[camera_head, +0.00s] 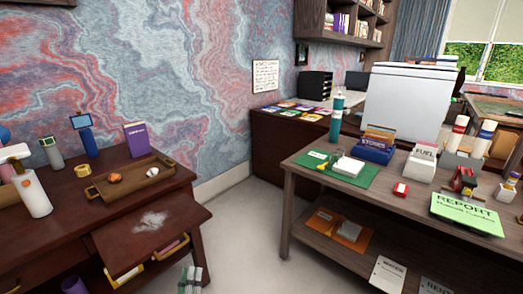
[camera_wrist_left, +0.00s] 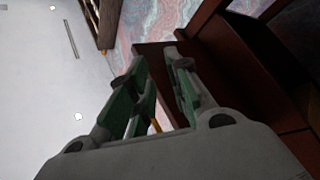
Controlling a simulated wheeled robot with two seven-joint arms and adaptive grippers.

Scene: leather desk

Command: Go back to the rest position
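The task names no object, only my arms. My left gripper (camera_head: 193,276) shows at the bottom edge of the head view, low over the floor in the gap between the two tables. Only its grey and green fingers show there; the arm behind it is out of the picture. In the left wrist view its two green-padded fingers (camera_wrist_left: 155,68) stand apart with a gap between them, and nothing is held. My right gripper is in neither view.
A dark wooden desk (camera_head: 75,215) with a tray (camera_head: 128,178) and bottles stands at the left. A shelved table (camera_head: 290,190) with a green mat, boxes and a report stands at the right. Pale floor (camera_head: 245,225) between them is clear. A dark cabinet (camera_head: 268,150) stands behind.

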